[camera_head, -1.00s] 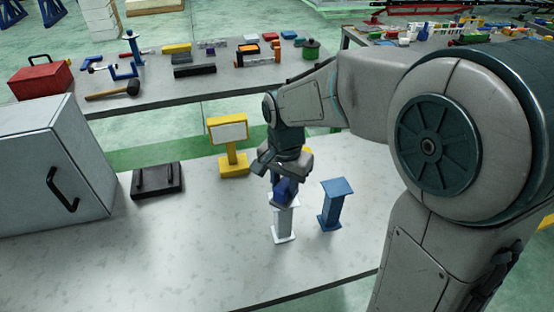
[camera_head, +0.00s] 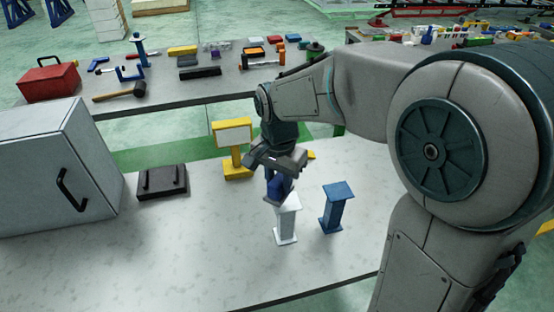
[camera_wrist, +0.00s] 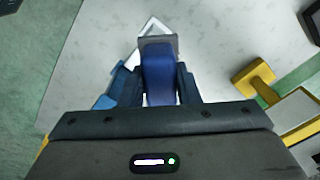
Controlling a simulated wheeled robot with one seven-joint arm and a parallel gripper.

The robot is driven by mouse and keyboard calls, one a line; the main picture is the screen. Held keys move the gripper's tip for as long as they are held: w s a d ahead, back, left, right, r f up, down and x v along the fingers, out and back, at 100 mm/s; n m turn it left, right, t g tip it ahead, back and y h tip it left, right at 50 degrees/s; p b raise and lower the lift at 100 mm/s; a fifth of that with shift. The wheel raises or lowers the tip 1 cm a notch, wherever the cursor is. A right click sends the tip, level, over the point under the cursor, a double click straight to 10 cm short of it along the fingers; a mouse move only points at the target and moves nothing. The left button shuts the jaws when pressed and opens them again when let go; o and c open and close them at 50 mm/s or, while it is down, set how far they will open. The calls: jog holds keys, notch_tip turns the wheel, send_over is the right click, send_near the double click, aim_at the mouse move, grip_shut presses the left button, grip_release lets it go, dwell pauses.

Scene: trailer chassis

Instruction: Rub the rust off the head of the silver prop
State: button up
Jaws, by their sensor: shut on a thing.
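The silver prop (camera_head: 286,224) stands upright on the pale tabletop, a column with a flat head and foot plate. My gripper (camera_head: 277,178) is above its head, slightly to the left and back. It is shut on a blue block (camera_wrist: 158,78) with a grey pad at its far end. In the wrist view, a pale corner of the silver prop's head (camera_wrist: 153,26) shows beyond the pad. The block and pad hide much of the head. I cannot tell whether the pad touches it, and no rust is clear.
A blue prop (camera_head: 335,207) stands close on the right. A yellow stand with a white panel (camera_head: 233,140) is behind to the left. A black handled block (camera_head: 162,182) and grey cabinet (camera_head: 52,165) are further left. The tabletop's front left is clear.

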jog(key=shift+a+r+p, duration=0.1)
jog(key=shift+r+p, duration=1.45)
jog(key=shift+r, duration=0.9)
